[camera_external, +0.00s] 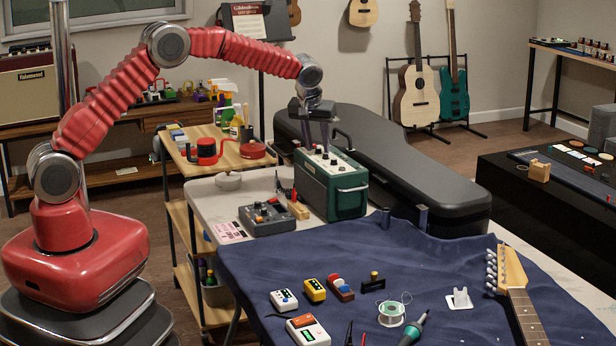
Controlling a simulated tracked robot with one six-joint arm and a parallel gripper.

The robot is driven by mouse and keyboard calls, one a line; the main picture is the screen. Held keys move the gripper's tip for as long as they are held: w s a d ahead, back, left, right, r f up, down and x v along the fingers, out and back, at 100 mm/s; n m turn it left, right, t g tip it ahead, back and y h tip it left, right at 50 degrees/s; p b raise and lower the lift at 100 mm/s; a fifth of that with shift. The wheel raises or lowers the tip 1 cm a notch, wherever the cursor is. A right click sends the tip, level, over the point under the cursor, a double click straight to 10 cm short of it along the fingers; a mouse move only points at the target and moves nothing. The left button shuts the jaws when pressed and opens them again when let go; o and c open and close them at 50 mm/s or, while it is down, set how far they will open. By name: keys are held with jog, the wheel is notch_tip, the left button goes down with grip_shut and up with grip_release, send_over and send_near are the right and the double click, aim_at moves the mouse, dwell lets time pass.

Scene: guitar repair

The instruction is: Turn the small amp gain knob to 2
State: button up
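The small amp (348,201) is a dark green box with a pale control panel (336,166) on top, carrying several dark knobs. It stands at the back of the workbench. My gripper (322,146) points down over the amp's panel, with its fingertips at or just above the knobs toward the back. I cannot tell whether the fingers touch a knob or how wide they are apart. The knob markings and pointer positions are too small to read, so I cannot tell which knob is gain.
A black guitar case (430,185) lies close behind and right of the amp. A grey pedal-like box (267,217) sits to its left. A blue cloth (400,262) with pedals, a solder spool (391,313) and a guitar neck (524,312) covers the front.

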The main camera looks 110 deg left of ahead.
jog(key=v, duration=1.3)
jog(key=shift+d+r, duration=0.2)
jog(key=shift+r, duration=0.05)
jog(key=shift+m, duration=0.3)
jog(key=s+d+f+m+h, duration=0.1)
jog(key=d+f+m, duration=0.2)
jog(key=d+f, duration=0.2)
jog(key=s+d+r+m+t+h, duration=0.1)
jog(key=d+r+m, duration=0.15)
jog(key=d, duration=0.95)
jog(key=s+d+r+m, duration=0.1)
jog(key=d+m, duration=0.3)
jog(key=d, duration=0.8)
jog(key=s+d+r+m+t, duration=0.1)
jog(key=s+d, duration=0.3)
jog(key=d, duration=0.6)
jog(key=s+d+r+m+t+h, duration=0.1)
jog(key=s+d+m, duration=0.3)
jog(key=d, duration=0.6)
jog(key=s+d+r+m+t+h, duration=0.1)
jog(key=s+d+r+m+t, duration=0.1)
jog(key=d, duration=0.8)
jog(key=shift+s+m+t, duration=0.3)
jog(key=shift+s+m, duration=0.15)
jog(key=shift+s, duration=0.45)
